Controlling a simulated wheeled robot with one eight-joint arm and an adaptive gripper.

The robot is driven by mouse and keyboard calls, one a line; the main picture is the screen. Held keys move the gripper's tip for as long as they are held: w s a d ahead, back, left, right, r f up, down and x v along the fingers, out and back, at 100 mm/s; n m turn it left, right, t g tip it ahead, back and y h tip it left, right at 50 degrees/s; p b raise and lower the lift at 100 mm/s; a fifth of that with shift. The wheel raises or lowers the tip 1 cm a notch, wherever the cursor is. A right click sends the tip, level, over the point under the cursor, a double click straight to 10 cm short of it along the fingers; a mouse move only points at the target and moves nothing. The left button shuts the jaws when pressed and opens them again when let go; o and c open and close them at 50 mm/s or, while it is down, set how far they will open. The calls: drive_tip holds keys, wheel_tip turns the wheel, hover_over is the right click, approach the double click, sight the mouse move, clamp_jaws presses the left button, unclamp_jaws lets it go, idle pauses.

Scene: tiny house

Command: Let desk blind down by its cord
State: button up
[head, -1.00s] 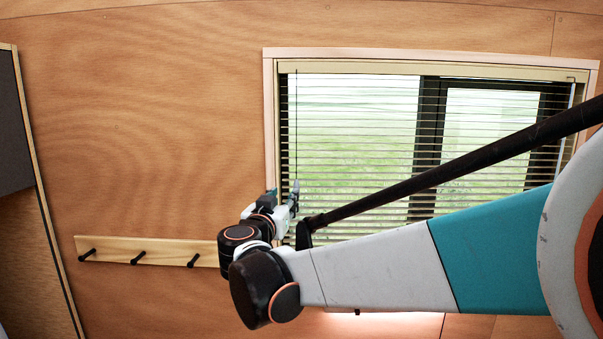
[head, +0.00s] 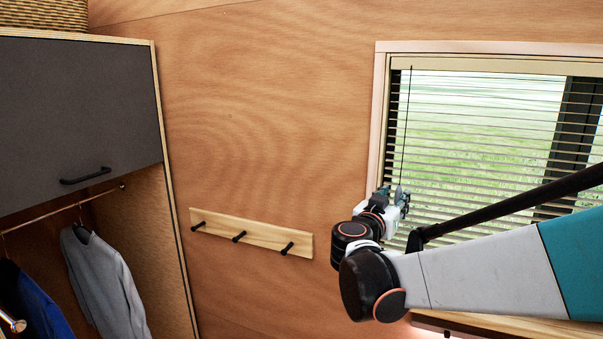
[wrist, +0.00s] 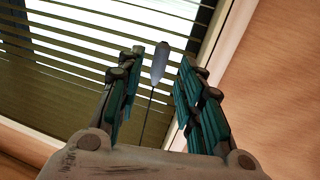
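The desk blind (head: 480,150) covers the window with thin slats, and green ground shows between them. Its thin dark cord (head: 406,120) hangs near the left edge in the head view. In the wrist view a grey tassel (wrist: 160,62) on the cord (wrist: 146,118) sits between the fingertips of my gripper (wrist: 161,70). The fingers stand apart with a visible gap on each side of the tassel, so the gripper is open. In the head view my gripper (head: 393,196) is small, at the blind's lower left, and its fingers are hard to make out.
The window frame (head: 378,120) borders the blind on the left. A wooden rail with black hooks (head: 250,233) is on the wall left of my gripper. A wardrobe with a grey door (head: 80,110) and hanging clothes (head: 105,285) stands at far left. A wooden surface (head: 510,325) lies below the window.

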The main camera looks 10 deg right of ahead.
sight(398, 195)
drive_tip(key=shift+w+d+r, duration=0.15)
drive_tip(key=shift+w+d, duration=0.1)
drive_tip(key=shift+d, duration=0.2)
drive_tip(key=shift+w+d+r, duration=0.15)
drive_tip(key=shift+w+d, duration=0.05)
drive_tip(key=shift+d, duration=0.2)
drive_tip(key=shift+w+d+f+p, duration=0.1)
drive_tip(key=shift+w+d+p, duration=0.1)
drive_tip(key=shift+w+d, duration=0.25)
drive_tip(key=shift+w+d+f+p, duration=0.1)
drive_tip(key=shift+w+d+p, duration=0.1)
drive_tip(key=shift+w, duration=0.35)
drive_tip(key=shift+s+r, duration=0.1)
drive_tip(key=shift+s, duration=0.1)
drive_tip(key=shift+w, duration=0.15)
drive_tip(key=c, duration=0.3)
clamp_jaws()
